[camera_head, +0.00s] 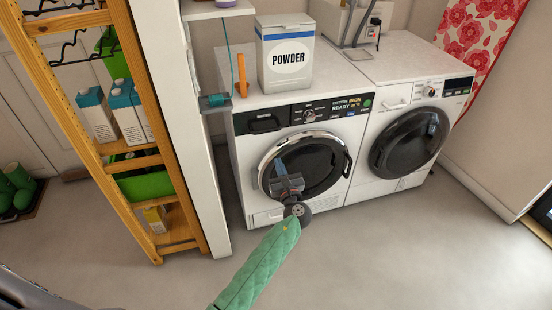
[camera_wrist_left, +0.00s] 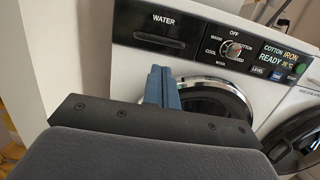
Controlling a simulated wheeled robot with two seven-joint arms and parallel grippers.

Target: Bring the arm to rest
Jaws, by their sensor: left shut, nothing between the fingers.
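My left arm, in a green quilted sleeve (camera_head: 260,265), comes up from the bottom middle of the head view. My left gripper (camera_head: 280,166) is in front of the round door of the left washing machine (camera_head: 238,165). Its blue fingers are together with nothing between them. In the left wrist view the shut fingers (camera_wrist_left: 162,86) overlap the left rim of the door, below the control panel (camera_wrist_left: 215,45). I cannot tell how far they are from the door. My right arm and gripper do not show.
A second machine (camera_head: 440,131) stands to the right. A white POWDER box (camera_head: 286,55) and an orange object (camera_head: 242,75) stand on top of the left machine. A wooden shelf (camera_head: 107,133) with cartons is on the left. The grey floor (camera_head: 390,255) is clear at the front right.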

